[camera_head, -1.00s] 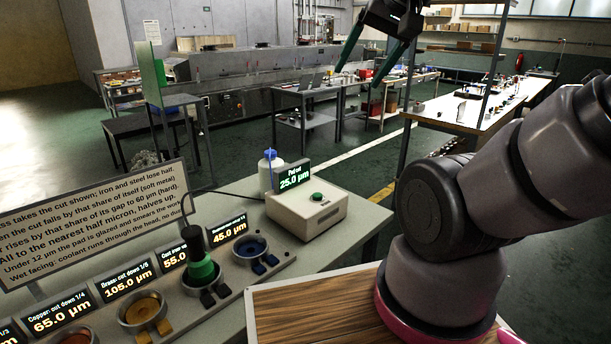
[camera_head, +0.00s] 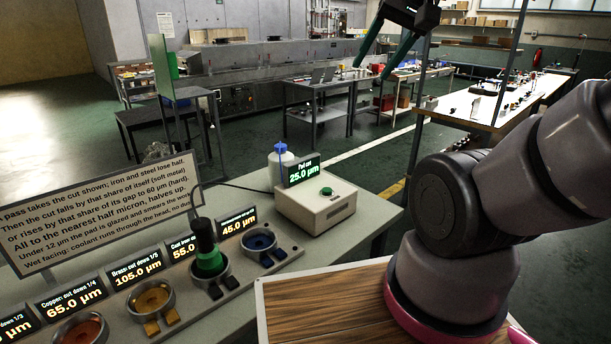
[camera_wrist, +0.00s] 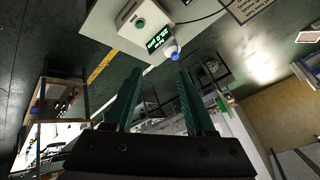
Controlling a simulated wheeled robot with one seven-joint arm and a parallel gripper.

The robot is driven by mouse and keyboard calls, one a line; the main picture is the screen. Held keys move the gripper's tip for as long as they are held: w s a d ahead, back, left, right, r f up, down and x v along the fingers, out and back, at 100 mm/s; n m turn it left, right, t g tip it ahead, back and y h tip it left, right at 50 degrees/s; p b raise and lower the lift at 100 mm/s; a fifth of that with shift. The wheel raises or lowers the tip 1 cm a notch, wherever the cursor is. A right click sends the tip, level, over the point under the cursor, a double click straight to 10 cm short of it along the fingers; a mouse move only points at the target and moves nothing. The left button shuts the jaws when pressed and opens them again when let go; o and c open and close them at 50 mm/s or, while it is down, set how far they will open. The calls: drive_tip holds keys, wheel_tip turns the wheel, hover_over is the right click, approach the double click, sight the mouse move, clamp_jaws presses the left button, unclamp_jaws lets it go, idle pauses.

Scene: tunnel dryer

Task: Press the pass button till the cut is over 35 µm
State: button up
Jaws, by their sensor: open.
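The pass button (camera_head: 326,191) is a green round button on top of a cream box (camera_head: 318,212) on the bench. The box's display (camera_head: 303,172) reads "Pad cut 25.0 µm". My gripper (camera_head: 371,72) is open and empty, raised high above and beyond the box, with nothing between its green fingers. In the wrist view my gripper (camera_wrist: 160,95) shows the same gap, and the box (camera_wrist: 140,22) with its green button (camera_wrist: 139,23) lies ahead of it at the top. The gripper is well apart from the button.
A white bottle with blue cap (camera_head: 281,163) stands behind the box. A wooden board (camera_head: 325,300) lies in front.

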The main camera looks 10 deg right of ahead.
clamp_jaws()
idle(1.4)
